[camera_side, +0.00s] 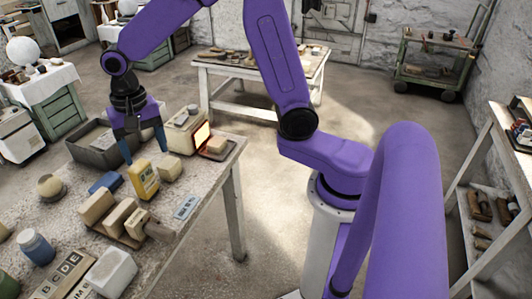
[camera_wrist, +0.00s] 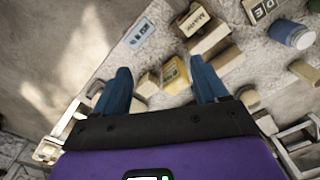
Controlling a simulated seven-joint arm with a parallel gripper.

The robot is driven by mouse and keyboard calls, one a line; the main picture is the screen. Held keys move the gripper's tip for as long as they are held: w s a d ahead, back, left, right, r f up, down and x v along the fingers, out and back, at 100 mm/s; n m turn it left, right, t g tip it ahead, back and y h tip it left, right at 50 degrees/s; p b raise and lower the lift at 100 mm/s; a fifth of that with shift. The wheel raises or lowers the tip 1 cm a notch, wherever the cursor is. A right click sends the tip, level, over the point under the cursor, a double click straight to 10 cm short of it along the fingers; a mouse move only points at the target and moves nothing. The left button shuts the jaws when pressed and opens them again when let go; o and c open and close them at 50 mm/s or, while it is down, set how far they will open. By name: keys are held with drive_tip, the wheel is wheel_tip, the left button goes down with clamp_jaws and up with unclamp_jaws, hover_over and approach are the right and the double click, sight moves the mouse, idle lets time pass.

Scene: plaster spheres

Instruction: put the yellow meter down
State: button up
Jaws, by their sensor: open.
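The yellow meter (camera_side: 143,180) is a small block with a pale printed face, on the cluttered worktable (camera_side: 215,170). It looks upright in the side view. My gripper (camera_side: 143,148) is above it, pointing down, with its blue fingers apart and the meter beneath the gap. In the wrist view, the meter (camera_wrist: 176,76) shows between the spread fingers (camera_wrist: 161,72), nearer the right one, and neither finger is clearly touching it. I cannot tell how far the fingertips are above the tabletop.
A beige block (camera_side: 169,167) sits close beside the meter, and a blue box (camera_side: 105,182) lies to its left. Pale blocks (camera_side: 122,218) and a labelled card (camera_side: 186,207) are in front.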

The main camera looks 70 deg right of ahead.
drive_tip(key=s+d+n, duration=0.3)
drive_tip(key=s+n, duration=0.6)
drive_tip(key=s, duration=0.4)
drive_tip(key=s+d+n, duration=0.3)
drive_tip(key=s+n, duration=0.7)
drive_tip(key=s, duration=0.3)
drive_tip(key=shift+s+d+r+n, duration=0.15)
drive_tip(key=shift+r+n, duration=0.15)
drive_tip(key=shift+r, duration=0.1)
